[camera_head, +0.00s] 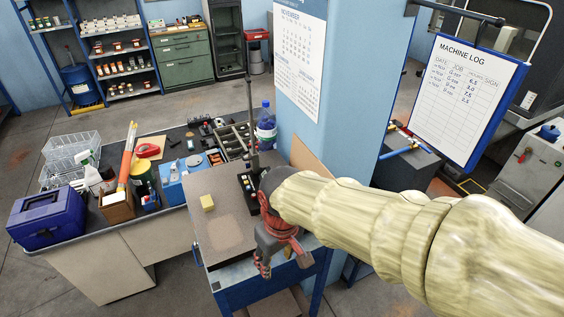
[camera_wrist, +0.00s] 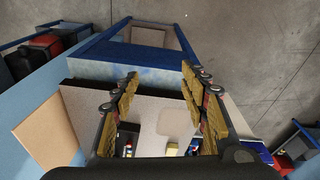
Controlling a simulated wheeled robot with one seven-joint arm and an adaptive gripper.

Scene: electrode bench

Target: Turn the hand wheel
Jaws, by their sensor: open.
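My gripper (camera_head: 283,258) hangs at the front right edge of a small blue-framed table, below the end of my cream-sleeved arm. In the wrist view my gripper (camera_wrist: 160,73) has its two padded fingers spread wide, with nothing held between them. A black unit with coloured buttons (camera_head: 247,181) stands on the table, with an upright rod rising behind it. Part of this unit (camera_wrist: 127,141) shows beside the left finger in the wrist view. I cannot make out a hand wheel in either view; my arm hides part of the table's right side.
A yellow block (camera_head: 207,202) lies on the small table (camera_head: 225,235). A cluttered bench with a blue toolbox (camera_head: 46,214) is to the left. A blue pillar (camera_head: 338,110) and a hanging machine log (camera_head: 455,98) stand close to my arm. Open floor lies behind the bench.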

